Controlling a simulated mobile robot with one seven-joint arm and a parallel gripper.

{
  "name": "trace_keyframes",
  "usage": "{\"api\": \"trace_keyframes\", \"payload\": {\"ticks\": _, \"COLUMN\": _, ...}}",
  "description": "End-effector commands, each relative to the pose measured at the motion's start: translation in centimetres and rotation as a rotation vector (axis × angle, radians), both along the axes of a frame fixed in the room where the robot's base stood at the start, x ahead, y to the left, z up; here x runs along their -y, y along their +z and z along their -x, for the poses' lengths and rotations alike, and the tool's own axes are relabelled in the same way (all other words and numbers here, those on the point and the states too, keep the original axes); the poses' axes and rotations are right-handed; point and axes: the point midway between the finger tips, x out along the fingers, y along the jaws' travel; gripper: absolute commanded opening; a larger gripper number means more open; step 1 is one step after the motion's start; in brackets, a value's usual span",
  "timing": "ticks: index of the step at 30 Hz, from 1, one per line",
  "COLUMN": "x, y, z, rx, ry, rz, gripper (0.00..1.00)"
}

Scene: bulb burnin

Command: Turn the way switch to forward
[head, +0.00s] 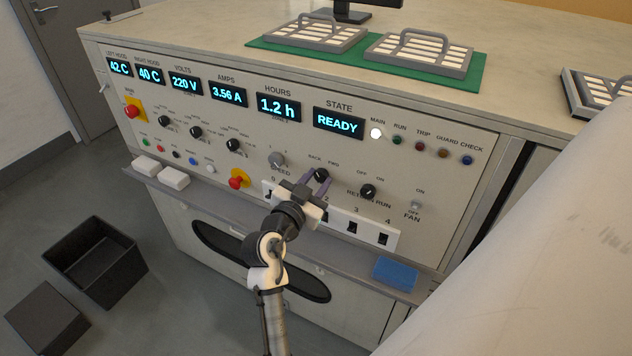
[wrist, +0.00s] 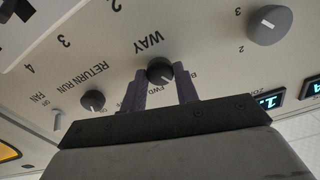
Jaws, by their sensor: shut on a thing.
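The way switch (head: 321,175) is a small black round knob on the front panel, between the labels BACK and FWD. In the wrist view, which is upside down, the knob (wrist: 160,69) sits under the word WAY. Its white pointer mark slants to the lower right there, toward the BACK side. My gripper (head: 315,183) reaches the panel from below with its purple fingers on either side of the knob. In the wrist view the fingers (wrist: 161,78) are shut on it. They partly cover the labels around it.
The speed knob (head: 277,160) is to the left and the return run knob (head: 368,191) to the right. The numbered socket strip (head: 348,226) lies just below my gripper. A ledge with a blue block (head: 396,273) runs under the panel. The state display (head: 338,122) reads READY.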

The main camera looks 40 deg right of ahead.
Motion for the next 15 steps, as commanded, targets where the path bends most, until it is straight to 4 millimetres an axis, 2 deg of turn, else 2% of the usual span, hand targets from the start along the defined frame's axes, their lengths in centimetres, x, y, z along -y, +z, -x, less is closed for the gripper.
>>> {"api": "trace_keyframes", "payload": {"ticks": 8, "x": -0.04, "y": -0.51, "z": -0.05, "rx": 0.090, "ry": 0.001, "rz": -0.035, "gripper": 0.07}}
{"api": "trace_keyframes", "payload": {"ticks": 15, "x": -0.09, "y": -0.75, "z": -0.10, "rx": 0.267, "ry": 0.003, "rz": -0.106, "gripper": 0.07}}
